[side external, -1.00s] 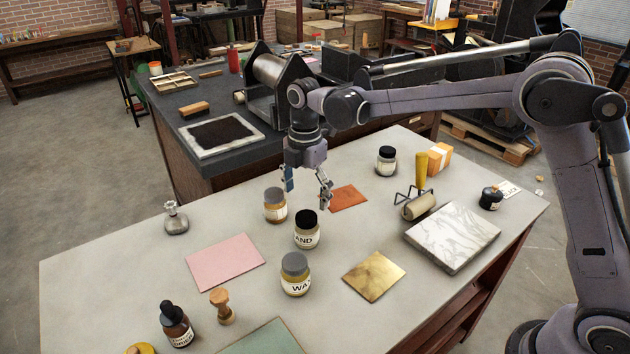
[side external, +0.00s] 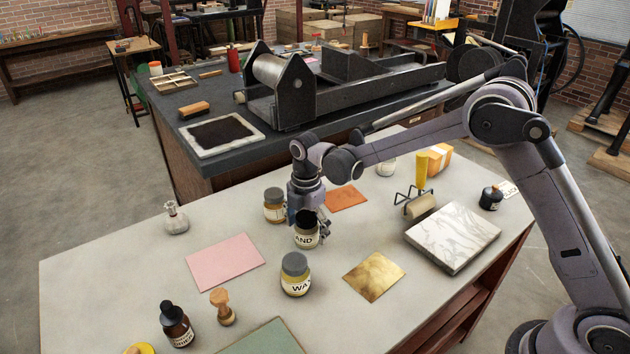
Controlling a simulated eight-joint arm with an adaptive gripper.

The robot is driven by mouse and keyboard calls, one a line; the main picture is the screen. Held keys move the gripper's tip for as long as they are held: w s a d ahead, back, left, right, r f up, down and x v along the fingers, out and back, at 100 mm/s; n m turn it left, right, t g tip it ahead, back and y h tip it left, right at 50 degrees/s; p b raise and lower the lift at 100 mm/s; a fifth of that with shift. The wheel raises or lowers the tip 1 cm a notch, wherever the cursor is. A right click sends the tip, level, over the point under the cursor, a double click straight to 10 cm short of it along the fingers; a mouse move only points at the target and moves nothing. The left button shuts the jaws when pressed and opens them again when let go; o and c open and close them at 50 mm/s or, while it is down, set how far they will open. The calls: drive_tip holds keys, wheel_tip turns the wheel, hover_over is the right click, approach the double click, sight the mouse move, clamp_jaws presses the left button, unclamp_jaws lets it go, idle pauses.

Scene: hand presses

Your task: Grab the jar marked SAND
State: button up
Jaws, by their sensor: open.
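The jar marked SAND (side external: 306,239) stands upright on the pale table, with a black lid and a white label on which "AND" shows. My gripper (side external: 308,222) is open and lowered over the jar, its fingers at the level of the lid. One finger shows at the right of the jar; the other is mostly hidden at its left. I cannot tell whether the fingers touch the jar.
A grey-lidded jar labelled WAX (side external: 295,277) stands just in front. Another grey-lidded jar (side external: 274,207) stands close at the left, near my gripper. A brass plate (side external: 374,277), pink sheet (side external: 225,262) and orange sheet (side external: 346,198) lie flat nearby.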

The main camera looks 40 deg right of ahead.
drive_tip(key=shift+f, duration=0.7)
drive_tip(key=c, duration=1.4)
drive_tip(key=shift+c, duration=0.2)
drive_tip(key=shift+r, duration=0.15)
